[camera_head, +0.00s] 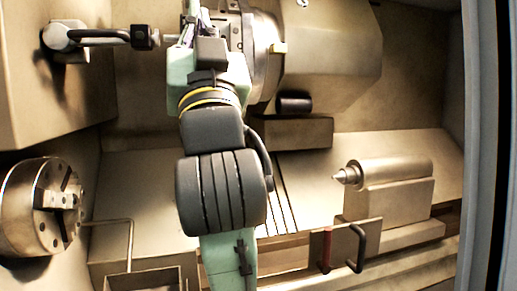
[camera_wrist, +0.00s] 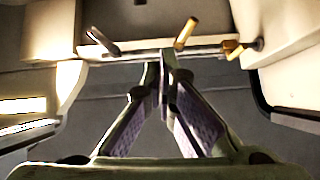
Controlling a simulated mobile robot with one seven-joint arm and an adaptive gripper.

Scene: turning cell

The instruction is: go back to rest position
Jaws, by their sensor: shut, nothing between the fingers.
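My gripper (camera_wrist: 163,62) shows in the wrist view with its two fingers together at the tips and nothing between them. The purple inner pads slope towards each other up to the closed tips. Ahead of the tips is a pale bar with a brass-coloured pin (camera_wrist: 186,33) close to them in the picture; I cannot tell whether they touch. In the head view my arm reaches up the middle of the machine, in front of the turret (camera_head: 266,55). My fingers are not clear there.
A chuck (camera_head: 40,207) is at the lower left and a tailstock with a pointed centre (camera_head: 392,171) at the right. A jointed nozzle arm (camera_head: 98,35) reaches from the upper left towards my arm. A black handle (camera_head: 356,248) with a red-edged plate is at the lower right.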

